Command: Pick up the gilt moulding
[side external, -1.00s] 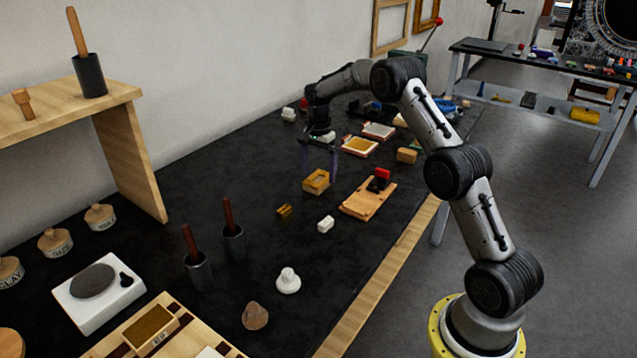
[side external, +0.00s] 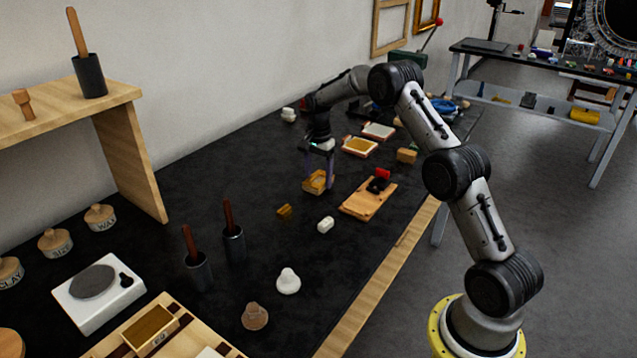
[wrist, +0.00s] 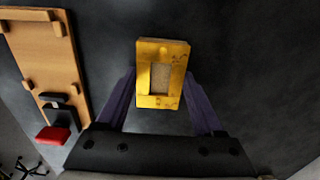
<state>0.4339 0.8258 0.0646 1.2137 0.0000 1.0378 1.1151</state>
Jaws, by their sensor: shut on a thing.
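The gilt moulding (wrist: 163,51) is a golden, block-like piece with a rectangular recess in its top face. In the wrist view it sits between the purple fingers of my gripper (wrist: 161,78), which is shut on it from both sides. In the side external view the moulding (side external: 318,183) is at the dark bench top, below my gripper (side external: 319,184), with the fingers reaching down beside it. I cannot tell any gap under it. Parts of its sides are hidden by the fingers.
A wooden board (side external: 368,200) with a red-and-black clamp lies close to the right. A gilt-edged tray (side external: 360,146) is behind. The bench to the left is clear.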

